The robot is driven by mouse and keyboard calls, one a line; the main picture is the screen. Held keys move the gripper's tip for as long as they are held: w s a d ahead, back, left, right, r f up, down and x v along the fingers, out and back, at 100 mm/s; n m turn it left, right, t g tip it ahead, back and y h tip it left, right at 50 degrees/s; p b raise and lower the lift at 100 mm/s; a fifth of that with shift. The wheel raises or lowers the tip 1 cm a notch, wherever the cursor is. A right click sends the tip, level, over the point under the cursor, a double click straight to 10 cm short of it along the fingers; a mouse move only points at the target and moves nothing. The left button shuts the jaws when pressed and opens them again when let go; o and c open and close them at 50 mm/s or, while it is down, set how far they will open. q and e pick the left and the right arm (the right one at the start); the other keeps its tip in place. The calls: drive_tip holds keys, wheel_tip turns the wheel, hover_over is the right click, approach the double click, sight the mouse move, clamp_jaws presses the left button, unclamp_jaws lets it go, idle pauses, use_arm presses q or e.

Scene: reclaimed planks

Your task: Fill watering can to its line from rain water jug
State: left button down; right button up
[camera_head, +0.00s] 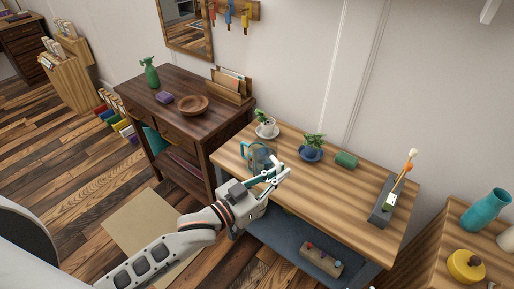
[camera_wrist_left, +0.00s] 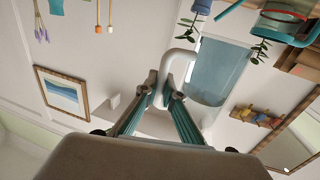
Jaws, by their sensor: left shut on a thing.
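In the left wrist view, which is upside down, my left gripper (camera_wrist_left: 163,90) is shut on the white handle of a clear jug (camera_wrist_left: 222,72) holding bluish water. The jug leans slightly in the picture. In the head view my left gripper (camera_head: 274,176) is over the front left of the light plank table, and I cannot clearly separate the jug from the gripper and can there. The watering can (camera_head: 245,150) stands there with its teal handle showing. It also shows in the wrist view (camera_wrist_left: 284,22), clear-bodied with a red-orange line. My right gripper is out of view.
The table (camera_head: 345,205) also holds a plant in a white pot (camera_head: 267,130), a plant in a blue pot (camera_head: 311,155), a green block (camera_head: 346,160) and a grey tray (camera_head: 381,205). A dark cabinet with a wooden bowl (camera_head: 194,105) stands left. The table's middle front is clear.

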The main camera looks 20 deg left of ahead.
use_arm(q)
drive_tip(key=shift+m+g+h, duration=0.7)
drive_tip(key=shift+m+h, duration=0.1)
drive_tip(key=shift+h, duration=0.1)
drive_tip(key=shift+w+f, duration=0.6)
drive_tip(key=shift+w, duration=0.35)
drive_tip(key=shift+w+f, duration=0.55)
drive_tip(key=shift+w, duration=0.4)
